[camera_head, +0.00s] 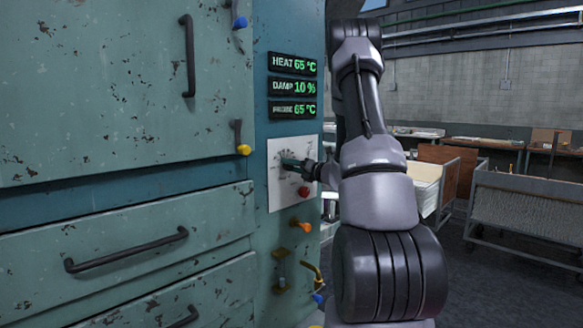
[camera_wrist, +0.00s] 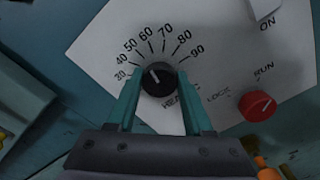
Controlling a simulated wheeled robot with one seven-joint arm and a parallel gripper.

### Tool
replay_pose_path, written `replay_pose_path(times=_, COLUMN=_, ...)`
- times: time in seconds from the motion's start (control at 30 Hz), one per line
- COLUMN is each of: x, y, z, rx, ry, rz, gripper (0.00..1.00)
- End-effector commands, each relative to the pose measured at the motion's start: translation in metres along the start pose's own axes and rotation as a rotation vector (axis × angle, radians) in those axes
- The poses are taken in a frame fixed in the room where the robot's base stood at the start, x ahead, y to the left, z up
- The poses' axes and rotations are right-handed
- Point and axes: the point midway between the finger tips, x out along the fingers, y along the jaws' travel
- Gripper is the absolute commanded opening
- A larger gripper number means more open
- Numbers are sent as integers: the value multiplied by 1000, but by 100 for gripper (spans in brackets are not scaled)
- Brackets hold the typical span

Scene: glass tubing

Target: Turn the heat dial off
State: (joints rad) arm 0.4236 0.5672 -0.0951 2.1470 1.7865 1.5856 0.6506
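The heat dial (camera_wrist: 158,80) is a round black knob with a white pointer line, on a white panel (camera_head: 283,193). In the wrist view its pointer leans up and left, roughly toward the 50 to 60 marks. The scale shows 30 to 90; the part below the knob is partly hidden by my gripper. My gripper (camera_wrist: 160,86) is at the dial, with one teal finger on each side of the knob. The fingers look open, with small gaps at the knob; contact cannot be made out. In the head view my gripper (camera_head: 292,163) reaches the panel from the right.
The displays above the panel read HEAT 65 °C (camera_head: 293,64), DAMP 10 % and a lower 65 °C. A red knob (camera_wrist: 257,105) sits right of the dial. An orange knob (camera_head: 302,227) and brass valve parts are below. Cabinet doors and drawers stand left.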

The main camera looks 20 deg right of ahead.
Motion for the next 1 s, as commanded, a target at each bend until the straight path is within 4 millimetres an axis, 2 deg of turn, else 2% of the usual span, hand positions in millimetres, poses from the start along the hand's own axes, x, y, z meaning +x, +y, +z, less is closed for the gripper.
replay_pose_path(times=0.03, x=0, y=0, z=0, rx=0, ry=0, rz=0, gripper=5)
replay_pose_path(times=0.07, x=0, y=0, z=0, rx=0, ry=0, rz=0, gripper=0)
replay_pose_path(times=0.47, x=0, y=0, z=0, rx=-78, ry=0, rz=-1, gripper=0)
replay_pose_path(times=1.0, x=0, y=1, z=-1, rx=-536, ry=1, rz=-1, gripper=0)
